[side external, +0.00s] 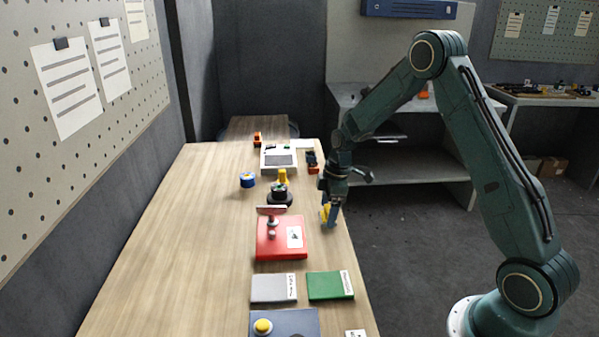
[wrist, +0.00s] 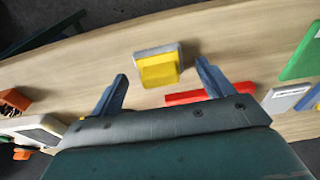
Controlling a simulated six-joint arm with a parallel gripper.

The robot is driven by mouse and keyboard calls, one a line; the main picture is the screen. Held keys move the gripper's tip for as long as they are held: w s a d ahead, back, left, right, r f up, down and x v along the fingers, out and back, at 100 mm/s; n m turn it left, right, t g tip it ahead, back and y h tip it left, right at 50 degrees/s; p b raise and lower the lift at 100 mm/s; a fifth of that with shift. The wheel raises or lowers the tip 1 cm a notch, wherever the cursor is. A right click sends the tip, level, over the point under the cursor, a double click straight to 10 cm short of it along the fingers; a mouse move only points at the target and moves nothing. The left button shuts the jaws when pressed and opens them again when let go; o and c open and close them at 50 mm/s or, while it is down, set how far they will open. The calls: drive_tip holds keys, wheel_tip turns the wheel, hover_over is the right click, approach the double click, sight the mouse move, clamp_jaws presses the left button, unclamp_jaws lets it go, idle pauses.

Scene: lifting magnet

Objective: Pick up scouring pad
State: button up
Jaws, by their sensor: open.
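The scouring pad (wrist: 158,70) is a small block with a yellow face and a grey layer along one side. In the wrist view it lies on the wooden table ahead of my gripper (wrist: 162,74), roughly between the two spread fingers. A bit of yellow, likely the same pad (side external: 324,214), shows beside the fingers in the side view, partly hidden by them. My gripper (side external: 330,217) is open, pointing down near the table's right edge, with nothing held. I cannot tell how high the fingertips are above the table.
A red box with a lever (side external: 270,238) stands just left of my gripper. Grey (side external: 274,288) and green (side external: 330,285) booklets lie nearer the camera. A black round piece with a yellow post (side external: 281,194), blue roll (side external: 247,180) and white tray (side external: 278,160) stand farther back. The table's left side is clear.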

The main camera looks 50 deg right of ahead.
drive_tip(key=shift+f, duration=0.45)
drive_tip(key=c, duration=1.1)
